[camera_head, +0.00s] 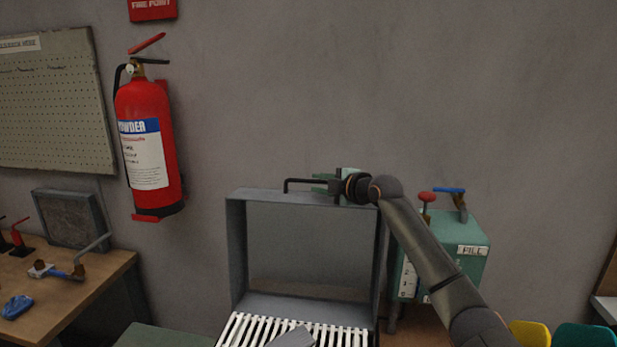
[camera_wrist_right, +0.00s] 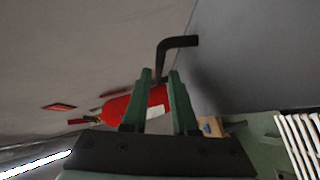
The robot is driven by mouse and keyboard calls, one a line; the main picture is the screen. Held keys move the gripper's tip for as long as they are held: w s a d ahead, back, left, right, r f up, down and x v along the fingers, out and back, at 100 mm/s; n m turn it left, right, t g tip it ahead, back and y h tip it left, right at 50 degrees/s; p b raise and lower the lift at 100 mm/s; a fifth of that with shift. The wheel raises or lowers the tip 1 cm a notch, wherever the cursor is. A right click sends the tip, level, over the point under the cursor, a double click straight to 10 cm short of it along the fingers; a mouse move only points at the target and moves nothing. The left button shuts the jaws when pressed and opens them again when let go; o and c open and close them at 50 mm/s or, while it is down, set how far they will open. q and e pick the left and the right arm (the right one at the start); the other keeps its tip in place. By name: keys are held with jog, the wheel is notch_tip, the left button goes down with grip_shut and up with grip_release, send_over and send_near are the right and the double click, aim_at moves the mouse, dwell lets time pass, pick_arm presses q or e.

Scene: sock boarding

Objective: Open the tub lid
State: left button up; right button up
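The grey tub lid (camera_head: 236,250) stands upright in the head view, its framed side facing me. A black bar handle (camera_head: 300,181) runs along its top edge; its bent end also shows in the right wrist view (camera_wrist_right: 178,42). My right gripper (camera_head: 322,183) is at the right part of this handle. Its green fingers are apart in the right wrist view (camera_wrist_right: 159,74), with the handle's end showing between the tips and a gap visible beside it. Whether they touch it is unclear. My left gripper is out of view.
White slats (camera_head: 262,328) lie in front of the lid. A teal box (camera_head: 463,238) with a red knob and a blue lever stands at right. A wooden bench (camera_head: 85,290) with clamps is at left. A red extinguisher (camera_head: 150,150) hangs on the wall.

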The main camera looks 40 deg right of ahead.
aim_at(310, 182)
jog(key=shift+p+x, duration=0.5)
jog(key=shift+x, duration=2.05)
jog(key=shift+c, duration=0.3)
grip_shut()
jog(key=shift+f, duration=0.1)
